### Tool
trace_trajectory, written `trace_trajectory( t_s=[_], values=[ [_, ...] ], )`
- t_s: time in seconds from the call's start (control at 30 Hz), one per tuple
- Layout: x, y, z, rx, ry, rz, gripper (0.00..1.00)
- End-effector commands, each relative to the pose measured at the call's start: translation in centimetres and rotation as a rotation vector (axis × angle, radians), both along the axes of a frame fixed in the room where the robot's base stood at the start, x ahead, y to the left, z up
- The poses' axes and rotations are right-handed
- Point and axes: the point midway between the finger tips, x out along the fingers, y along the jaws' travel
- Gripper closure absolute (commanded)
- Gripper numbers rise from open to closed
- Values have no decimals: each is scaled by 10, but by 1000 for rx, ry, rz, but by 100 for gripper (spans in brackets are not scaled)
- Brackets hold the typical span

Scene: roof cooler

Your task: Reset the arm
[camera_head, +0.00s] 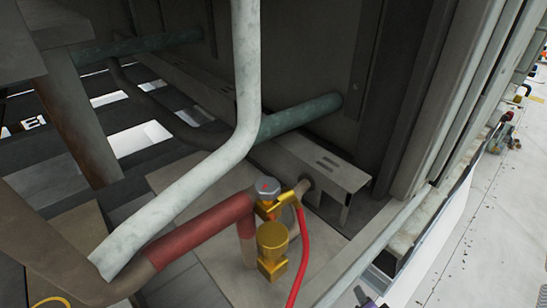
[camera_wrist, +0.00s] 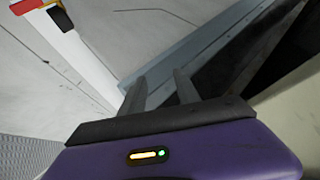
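My gripper (camera_wrist: 160,80) shows in the wrist view, with a purple body and two grey fingers. The fingers stand apart with a gap between them, and nothing is seen held there. A blue-grey metal edge (camera_wrist: 205,45) and a dark opening lie beyond the fingertips. In the head view only a small dark and purplish piece shows at the bottom edge, right of centre; I cannot tell if it is my gripper. Most of my arm is out of sight.
A white pipe (camera_head: 247,75), a red-banded pipe (camera_head: 200,229) and a brass valve (camera_head: 272,243) with a red hose (camera_head: 303,255) fill the head view's middle. A metal frame rail (camera_head: 385,238) runs along the right. Pale open floor (camera_head: 490,215) lies beyond it.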

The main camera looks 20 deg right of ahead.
Motion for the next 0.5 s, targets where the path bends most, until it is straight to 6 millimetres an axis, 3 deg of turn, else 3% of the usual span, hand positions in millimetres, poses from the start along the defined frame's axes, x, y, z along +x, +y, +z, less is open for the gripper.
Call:
trace_trajectory(
  t_s=[0.2,0.5],
  values=[
    [-42,58,96,-419,-105,334,62],
    [-114,132,228,-822,-235,588,62]
  ],
)
